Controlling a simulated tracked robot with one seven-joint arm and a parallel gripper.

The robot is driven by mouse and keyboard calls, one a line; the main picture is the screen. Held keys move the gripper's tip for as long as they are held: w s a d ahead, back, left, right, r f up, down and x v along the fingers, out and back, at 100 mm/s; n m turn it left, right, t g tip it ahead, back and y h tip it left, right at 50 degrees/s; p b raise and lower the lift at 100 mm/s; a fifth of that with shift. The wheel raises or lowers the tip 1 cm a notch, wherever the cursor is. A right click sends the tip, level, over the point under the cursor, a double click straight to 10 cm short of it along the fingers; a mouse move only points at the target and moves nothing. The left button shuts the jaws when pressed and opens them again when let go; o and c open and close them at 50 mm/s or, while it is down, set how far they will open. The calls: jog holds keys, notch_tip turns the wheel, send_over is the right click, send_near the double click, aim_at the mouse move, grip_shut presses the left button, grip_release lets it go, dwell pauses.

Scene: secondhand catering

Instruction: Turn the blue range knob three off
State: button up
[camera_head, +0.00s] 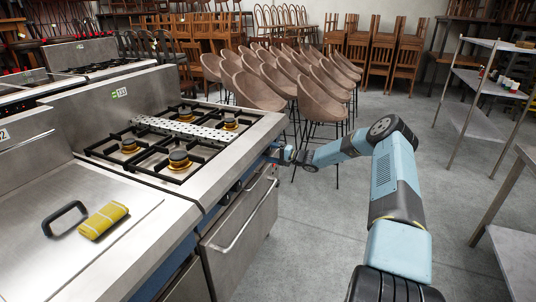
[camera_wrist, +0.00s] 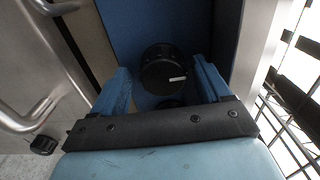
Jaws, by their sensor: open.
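The range (camera_head: 150,180) stands at the left in the head view, with a steel top and a blue front panel. In the wrist view a round black knob (camera_wrist: 163,72) with a short white mark sits on the blue panel (camera_wrist: 210,22). My gripper (camera_wrist: 164,68) is open, with one blue finger on each side of the knob. I cannot tell whether the fingers touch it. In the head view my gripper (camera_head: 278,155) is at the far right end of the range front, and the knob is hidden there. No knob number is readable.
A steel oven handle (camera_head: 247,215) sticks out below the panel. A yellow cloth (camera_head: 103,220) lies on the steel griddle, and a perforated strip (camera_head: 180,128) lies on the burner grates. Bucket stools (camera_head: 255,90) stand behind; a steel rack (camera_head: 480,95) is at right. Floor between is clear.

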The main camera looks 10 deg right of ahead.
jog(key=v, duration=1.3)
jog(key=shift+s+d, duration=0.2)
jog(key=shift+d, duration=0.15)
jog(key=s+a+r+n+g+h, duration=0.45)
jog(key=s+a+r, duration=0.35)
jog(key=s+r, duration=0.35)
jog(key=s+a+r+n+g+h, duration=0.3)
jog(key=s+a+r+g, duration=0.2)
jog(key=s+a+r, duration=0.65)
jog(key=s+d+r+t+h, duration=0.1)
jog(key=s+d+r+h, duration=0.1)
jog(key=s+r, duration=0.55)
jog(key=s+d+r+t+h, duration=0.1)
jog(key=s+r+h, duration=0.3)
jog(key=s, duration=0.6)
jog(key=s+d+r+t, duration=0.1)
jog(key=s+d, duration=0.1)
jog(key=s, duration=0.5)
jog(key=s+d+r+t+h, duration=0.1)
jog(key=s+d, duration=0.1)
jog(key=s, duration=0.6)
jog(key=shift+s+r, duration=0.25)
jog(key=shift+r, duration=0.15)
